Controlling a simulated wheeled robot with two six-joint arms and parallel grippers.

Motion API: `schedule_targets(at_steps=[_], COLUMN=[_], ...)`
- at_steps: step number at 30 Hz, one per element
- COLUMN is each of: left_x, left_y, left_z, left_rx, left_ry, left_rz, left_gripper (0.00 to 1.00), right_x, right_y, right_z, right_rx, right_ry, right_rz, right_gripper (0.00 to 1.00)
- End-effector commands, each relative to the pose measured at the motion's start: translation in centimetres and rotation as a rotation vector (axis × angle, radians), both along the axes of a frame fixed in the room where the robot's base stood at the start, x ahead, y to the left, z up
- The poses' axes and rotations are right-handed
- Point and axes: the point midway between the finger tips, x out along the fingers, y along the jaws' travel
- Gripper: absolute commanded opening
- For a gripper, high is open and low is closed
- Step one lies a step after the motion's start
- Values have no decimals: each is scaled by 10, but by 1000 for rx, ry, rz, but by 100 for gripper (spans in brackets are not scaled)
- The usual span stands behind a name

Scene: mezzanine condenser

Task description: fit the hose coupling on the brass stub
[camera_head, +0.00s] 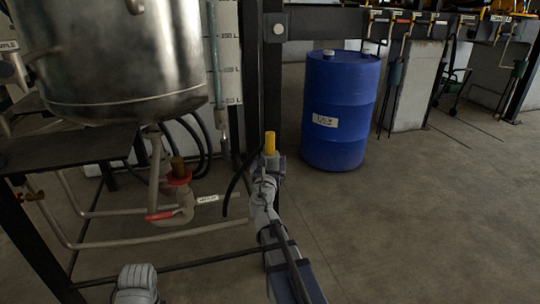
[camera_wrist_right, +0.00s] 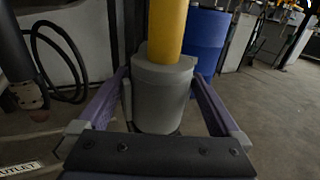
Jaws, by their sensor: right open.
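A grey cylindrical body with a yellow rod (camera_head: 270,143) rising from its top stands upright at my right gripper (camera_head: 268,166). The rod also shows in the right wrist view (camera_wrist_right: 168,28), with the grey body (camera_wrist_right: 162,92) between the fingers. I cannot tell for sure whether this is the hose coupling. My right gripper is open, one finger on each side of the grey body; contact is unclear. A short brass-brown stub (camera_head: 178,165) stands in a red collar (camera_head: 179,178) under the tank, left of the gripper. My left gripper is out of view.
The steel tank (camera_head: 115,55) overhangs the left side. Pipes, a red-handled valve (camera_head: 161,215) and black hoses (camera_head: 197,150) lie below it. A dark post (camera_head: 270,80) rises behind my right gripper.

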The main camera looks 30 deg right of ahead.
Motion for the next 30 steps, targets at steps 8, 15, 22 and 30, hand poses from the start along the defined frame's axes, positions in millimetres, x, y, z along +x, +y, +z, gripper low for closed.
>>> schedule_targets(at_steps=[8, 15, 22, 30], left_x=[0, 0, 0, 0], left_y=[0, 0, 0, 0], left_z=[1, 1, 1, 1], left_rx=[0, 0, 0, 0], left_ry=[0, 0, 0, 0], left_rz=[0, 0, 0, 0], left_gripper=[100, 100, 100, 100], right_x=[26, 25, 25, 25], right_y=[-19, -18, -18, -18], right_z=[1, 1, 1, 1], right_rx=[0, 0, 0, 0], right_ry=[0, 0, 0, 0], right_rz=[0, 0, 0, 0], right_gripper=[100, 91, 65, 35])
